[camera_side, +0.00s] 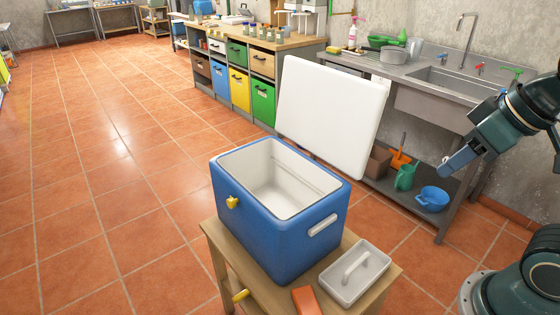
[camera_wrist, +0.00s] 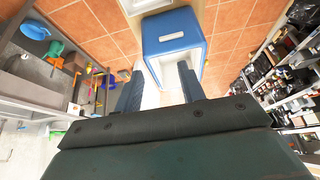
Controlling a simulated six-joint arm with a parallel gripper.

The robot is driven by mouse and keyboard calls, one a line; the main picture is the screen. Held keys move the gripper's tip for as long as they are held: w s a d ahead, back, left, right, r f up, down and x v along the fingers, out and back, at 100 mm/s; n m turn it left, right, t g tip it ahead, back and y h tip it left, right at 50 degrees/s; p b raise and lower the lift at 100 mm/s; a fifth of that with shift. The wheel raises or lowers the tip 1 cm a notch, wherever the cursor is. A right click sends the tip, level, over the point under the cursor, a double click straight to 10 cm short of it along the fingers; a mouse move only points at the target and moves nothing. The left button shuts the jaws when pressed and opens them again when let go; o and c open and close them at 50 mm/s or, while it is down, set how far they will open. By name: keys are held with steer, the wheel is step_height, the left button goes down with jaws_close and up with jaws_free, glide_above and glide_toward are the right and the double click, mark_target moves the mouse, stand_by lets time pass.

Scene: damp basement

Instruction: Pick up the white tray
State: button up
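The white tray (camera_side: 372,284) is shallow with a raised handle across its middle. It lies on the wooden stand (camera_side: 213,243), to the right of the blue cooler box (camera_side: 262,240). In the wrist view, a white piece at the top edge looks like the tray (camera_wrist: 146,6), cut off by the frame. My gripper (camera_side: 449,167) is in the air at the right, above and apart from the tray. In the wrist view my gripper (camera_wrist: 161,72) has its two fingers apart, and I see nothing held between them.
The cooler is open, its white interior bare. A large white panel (camera_side: 333,115) stands behind it. A sink bench (camera_side: 425,95) is behind, with a blue bowl (camera_side: 432,198) and green watering can (camera_side: 405,176) on its lower shelf. An orange-red object (camera_side: 304,300) lies beside the tray.

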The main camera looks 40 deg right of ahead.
steer(key=w+d+f+m+g, duration=0.2)
steer(key=w+f+m, duration=0.1)
steer(key=w+f, duration=0.3)
steer(key=m+g+y, duration=0.1)
steer(key=m+y, duration=0.1)
steer(key=m, duration=0.1)
glide_above(360, 260)
steer(key=s, duration=0.3)
step_height(360, 260, down, 7)
steer(key=d+f+m+y, duration=0.2)
steer(key=f+m, duration=0.3)
steer(key=f, duration=0.6)
steer(key=d+f+m+y, duration=0.1)
steer(key=d+f+m, duration=0.2)
steer(key=f, duration=0.8)
steer(key=m, duration=0.2)
steer(key=shift+w+f+m+y, duration=0.25)
steer(key=shift+w+m+y, duration=0.05)
steer(key=shift+y, duration=0.1)
steer(key=shift+f, duration=0.15)
steer(key=shift+x, duration=4.15)
steer(key=shift+x, duration=2.6)
